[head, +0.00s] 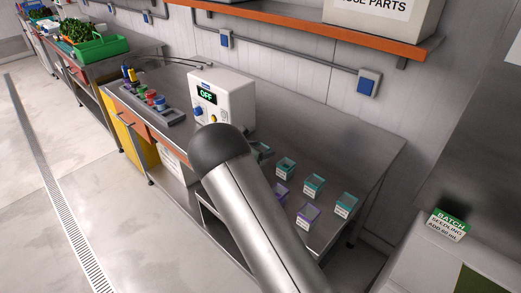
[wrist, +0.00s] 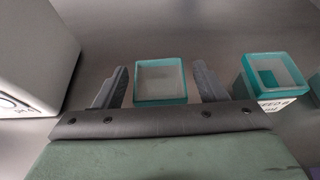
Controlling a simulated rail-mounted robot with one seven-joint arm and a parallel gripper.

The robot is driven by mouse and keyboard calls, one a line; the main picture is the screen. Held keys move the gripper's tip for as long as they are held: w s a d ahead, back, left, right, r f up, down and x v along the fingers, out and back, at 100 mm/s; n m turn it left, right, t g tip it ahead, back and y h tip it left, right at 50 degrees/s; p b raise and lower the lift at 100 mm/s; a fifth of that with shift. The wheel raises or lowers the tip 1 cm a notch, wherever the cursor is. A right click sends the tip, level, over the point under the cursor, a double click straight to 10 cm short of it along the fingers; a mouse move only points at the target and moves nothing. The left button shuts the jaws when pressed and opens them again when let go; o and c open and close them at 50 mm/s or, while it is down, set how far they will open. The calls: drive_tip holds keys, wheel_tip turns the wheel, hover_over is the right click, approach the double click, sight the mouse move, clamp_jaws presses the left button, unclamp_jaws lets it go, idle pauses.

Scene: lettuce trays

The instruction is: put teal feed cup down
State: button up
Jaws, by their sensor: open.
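A teal feed cup (wrist: 160,99) stands between the two spread fingers of my gripper (wrist: 160,68) in the wrist view. Bare grey surface shows around the cup, and I see small gaps between its sides and the fingers. The fingers are open. In the head view, a teal cup (head: 263,149) shows partly behind my arm on the steel bench (head: 360,150), close to the control box. My gripper itself is hidden there behind my arm.
More teal cups (head: 313,185) and purple cups (head: 307,217) stand to the right on the bench. Another teal cup (wrist: 272,72) is right of my gripper in the wrist view. The white control box (head: 230,98), reading OFF, stands close on the left.

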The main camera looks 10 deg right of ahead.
drive_tip(key=b+v, duration=0.2)
drive_tip(key=v, duration=1)
drive_tip(key=s+d+r+m+g+y, duration=0.2)
drive_tip(key=s+d+m+g, duration=0.1)
drive_tip(key=s+d+m, duration=0.4)
drive_tip(key=s+d+r+m+g+y, duration=0.25)
drive_tip(key=s+d+m, duration=0.2)
drive_tip(key=s, duration=0.55)
drive_tip(key=s+a+m+g+y, duration=0.2)
drive_tip(key=s+m+y, duration=0.4)
drive_tip(key=s+m, duration=0.7)
drive_tip(key=s+a, duration=0.1)
drive_tip(key=s, duration=0.7)
drive_tip(key=shift+s+f, duration=0.25)
drive_tip(key=shift+s, duration=0.15)
drive_tip(key=shift+m, duration=0.25)
